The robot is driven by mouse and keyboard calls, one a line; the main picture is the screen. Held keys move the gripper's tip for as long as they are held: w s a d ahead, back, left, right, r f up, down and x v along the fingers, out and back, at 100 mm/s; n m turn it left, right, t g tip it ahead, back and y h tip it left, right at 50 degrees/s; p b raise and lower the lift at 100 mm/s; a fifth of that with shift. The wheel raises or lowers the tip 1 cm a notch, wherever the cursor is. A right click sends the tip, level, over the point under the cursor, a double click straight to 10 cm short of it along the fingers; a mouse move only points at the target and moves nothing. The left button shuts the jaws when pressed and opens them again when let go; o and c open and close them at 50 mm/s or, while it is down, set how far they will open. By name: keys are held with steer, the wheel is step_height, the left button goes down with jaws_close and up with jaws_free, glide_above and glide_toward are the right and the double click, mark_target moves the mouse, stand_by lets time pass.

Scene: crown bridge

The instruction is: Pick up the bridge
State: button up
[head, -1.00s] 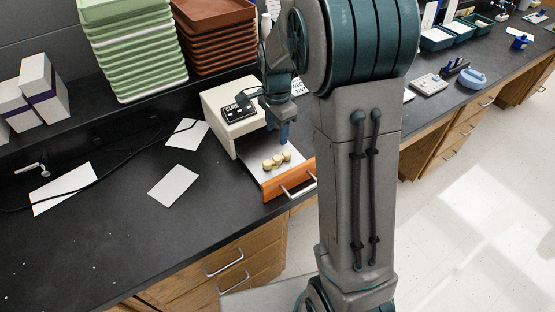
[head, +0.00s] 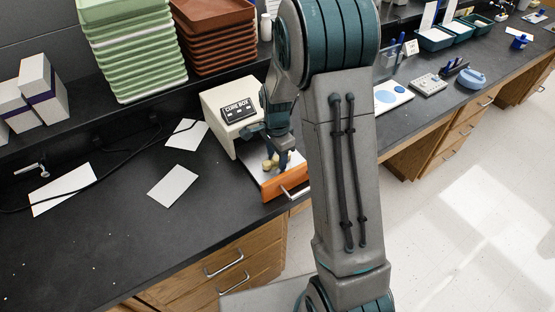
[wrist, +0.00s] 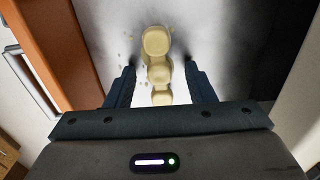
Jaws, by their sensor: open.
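The bridge (wrist: 158,72) is a pale yellow, tooth-like piece of joined rounded units lying on the white floor of an open drawer (wrist: 225,30). In the head view the bridge (head: 268,163) is partly hidden by my gripper (head: 281,162). The drawer has an orange front (head: 283,184) and sticks out of a cream box labelled CURE BOX (head: 218,105). In the wrist view my gripper (wrist: 160,68) is open, with one dark finger on each side of the bridge and a gap on both sides. I cannot tell the fingertips' exact height above the drawer floor.
The drawer's orange front wall (wrist: 50,45) is close to the left finger in the wrist view. White sheets (head: 173,185) and a black cable lie on the dark bench (head: 110,240). Green trays (head: 135,55) and brown trays (head: 215,35) are stacked behind.

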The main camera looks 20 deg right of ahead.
jaws_close()
